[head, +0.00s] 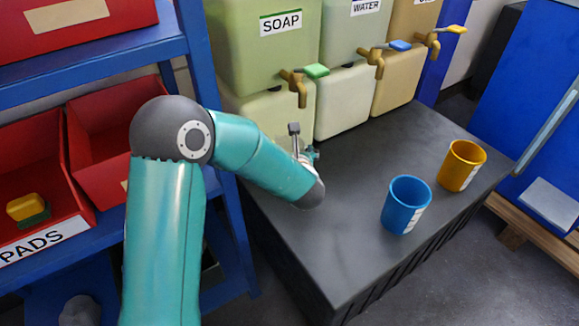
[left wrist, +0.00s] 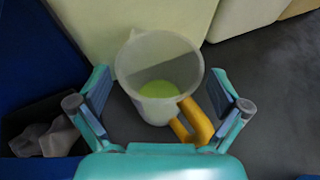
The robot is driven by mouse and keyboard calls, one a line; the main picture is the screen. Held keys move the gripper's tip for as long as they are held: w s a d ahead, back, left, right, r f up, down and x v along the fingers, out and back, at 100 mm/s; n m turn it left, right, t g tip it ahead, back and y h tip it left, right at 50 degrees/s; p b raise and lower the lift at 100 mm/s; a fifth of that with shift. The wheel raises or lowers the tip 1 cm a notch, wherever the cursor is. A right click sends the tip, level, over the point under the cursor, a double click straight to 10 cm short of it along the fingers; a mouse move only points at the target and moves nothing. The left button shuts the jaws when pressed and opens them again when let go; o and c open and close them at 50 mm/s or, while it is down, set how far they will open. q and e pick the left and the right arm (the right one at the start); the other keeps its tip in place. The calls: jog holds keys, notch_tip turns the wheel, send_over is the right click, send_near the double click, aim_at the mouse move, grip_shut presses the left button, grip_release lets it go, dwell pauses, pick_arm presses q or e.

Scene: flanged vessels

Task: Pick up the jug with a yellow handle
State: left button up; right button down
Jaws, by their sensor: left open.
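The jug (left wrist: 140,57) is translucent whitish with a spout at its upper left and a yellow handle (left wrist: 194,122) at its lower right. Green shows in its bottom. In the left wrist view it stands upright on the dark counter, close to a pale container. My left gripper (left wrist: 161,80) is open, with one finger on each side of the jug and a visible gap to both. The handle points towards the gripper's palm. In the head view my left arm hides the jug and most of the left gripper (head: 306,155). My right gripper is not in view.
A blue cup (head: 405,205) and an orange-yellow cup (head: 461,166) stand on the counter (head: 330,250) to the right. Dispensers with taps, one labelled SOAP (head: 262,55), line the back. A blue rack with red bins (head: 100,140) is at left. The front counter is clear.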

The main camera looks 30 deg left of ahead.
aim_at(285, 141)
pick_arm(q)
jog(key=shift+x, duration=1.2)
jog(key=c, duration=1)
jog(key=shift+r, duration=0.2)
